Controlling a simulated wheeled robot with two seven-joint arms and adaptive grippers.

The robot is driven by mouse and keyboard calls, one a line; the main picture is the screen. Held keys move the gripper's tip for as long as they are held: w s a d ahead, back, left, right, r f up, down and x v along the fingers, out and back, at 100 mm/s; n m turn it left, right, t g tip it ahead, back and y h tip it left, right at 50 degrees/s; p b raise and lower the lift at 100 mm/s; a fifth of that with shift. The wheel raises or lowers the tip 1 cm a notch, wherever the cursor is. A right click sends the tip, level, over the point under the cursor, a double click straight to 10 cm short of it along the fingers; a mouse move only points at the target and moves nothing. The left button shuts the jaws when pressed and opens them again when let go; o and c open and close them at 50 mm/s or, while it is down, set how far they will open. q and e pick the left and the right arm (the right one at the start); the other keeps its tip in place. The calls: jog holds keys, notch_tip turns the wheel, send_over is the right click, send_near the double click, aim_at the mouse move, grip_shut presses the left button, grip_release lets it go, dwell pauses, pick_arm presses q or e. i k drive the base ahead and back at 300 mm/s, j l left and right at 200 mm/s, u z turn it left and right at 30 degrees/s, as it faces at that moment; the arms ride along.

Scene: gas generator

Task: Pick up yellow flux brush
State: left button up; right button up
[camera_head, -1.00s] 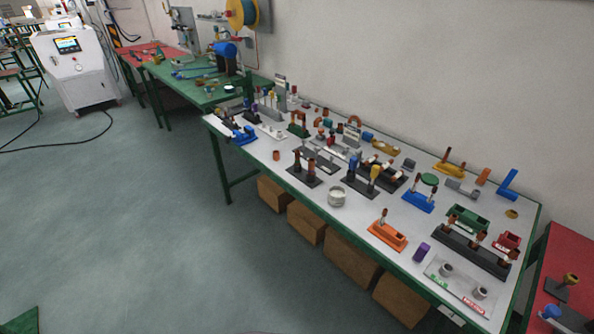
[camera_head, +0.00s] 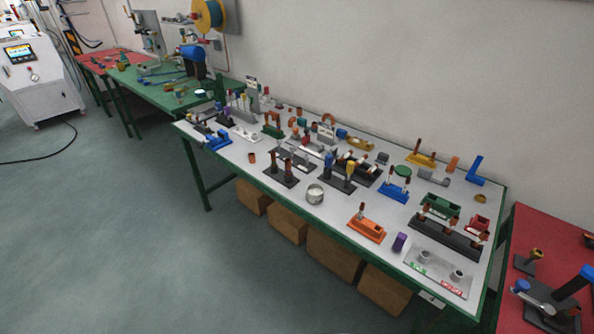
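A dark stand (camera_head: 337,183) near the middle of the long white-topped table holds upright brush-like items. One has a blue upper part (camera_head: 328,165) and the one to its right has a yellow upper part (camera_head: 351,169); this looks like the yellow flux brush, but it is too small to be sure. Neither of my grippers shows in the head view.
The white-topped table (camera_head: 225,165) has green edges and is crowded with coloured fixtures. A white round pot (camera_head: 315,194) and an orange holder (camera_head: 366,229) stand near its front edge. Brown boxes (camera_head: 335,256) sit underneath. The floor (camera_head: 120,240) in front is clear.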

aim_at(350, 169)
jog(key=i+j+z, duration=0.15)
jog(key=j, duration=0.2)
jog(key=i+j+z, duration=0.3)
jog(key=j, duration=0.4)
jog(key=i+j+z, duration=0.1)
jog(key=i+j, duration=0.15)
jog(key=j, duration=0.15)
jog(key=i+j+z, duration=0.15)
jog(key=j, duration=0.25)
jog(key=i+j+z, duration=0.15)
jog(key=j, duration=0.25)
jog(key=j+z, duration=0.15)
jog(key=j, duration=0.25)
